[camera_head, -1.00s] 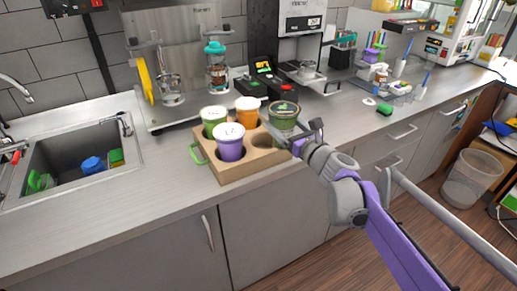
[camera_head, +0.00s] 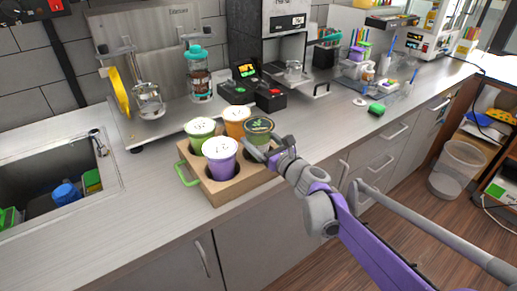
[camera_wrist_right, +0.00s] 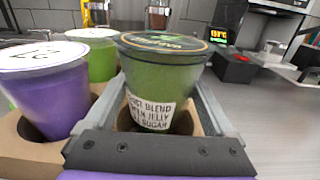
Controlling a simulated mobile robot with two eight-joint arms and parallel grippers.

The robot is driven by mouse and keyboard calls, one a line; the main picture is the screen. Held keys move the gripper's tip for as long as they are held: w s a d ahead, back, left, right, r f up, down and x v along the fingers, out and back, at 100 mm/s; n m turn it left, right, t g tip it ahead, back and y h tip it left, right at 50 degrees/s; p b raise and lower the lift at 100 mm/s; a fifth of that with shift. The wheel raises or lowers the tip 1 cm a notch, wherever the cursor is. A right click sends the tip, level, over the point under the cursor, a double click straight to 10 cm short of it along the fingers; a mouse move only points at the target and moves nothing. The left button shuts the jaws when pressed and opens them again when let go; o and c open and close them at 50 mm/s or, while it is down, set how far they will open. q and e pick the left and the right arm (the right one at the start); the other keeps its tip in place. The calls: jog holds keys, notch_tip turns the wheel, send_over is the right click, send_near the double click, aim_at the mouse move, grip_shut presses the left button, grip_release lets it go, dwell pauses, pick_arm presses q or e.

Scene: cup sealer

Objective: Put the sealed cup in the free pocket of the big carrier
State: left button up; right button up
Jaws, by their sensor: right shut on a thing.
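The sealed cup (camera_head: 258,131) is green with a dark printed lid and a white label, and it stands upright. My right gripper (camera_head: 266,153) is shut on it, with one finger on each side in the right wrist view (camera_wrist_right: 160,105). The big carrier (camera_head: 213,190) is brown cardboard with a green handle. It holds a green cup (camera_head: 199,132), an orange cup (camera_head: 236,122) and a purple cup (camera_head: 221,158). The sealed cup is over the front-right pocket, its base low near the opening; I cannot tell how deep it sits. My left gripper is out of view.
The sealing machine (camera_head: 165,95) stands behind the carrier. A black device with a lit screen (camera_head: 246,80) is behind to the right. The sink (camera_head: 50,180) is at left. The counter right of the carrier has free room.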

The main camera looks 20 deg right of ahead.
aim_at(259, 148)
jog(key=shift+f, duration=1.5)
jog(key=shift+f+b, duration=0.2)
jog(key=shift+b, duration=0.1)
jog(key=o, duration=1.6)
jog(key=shift+r, duration=0.1)
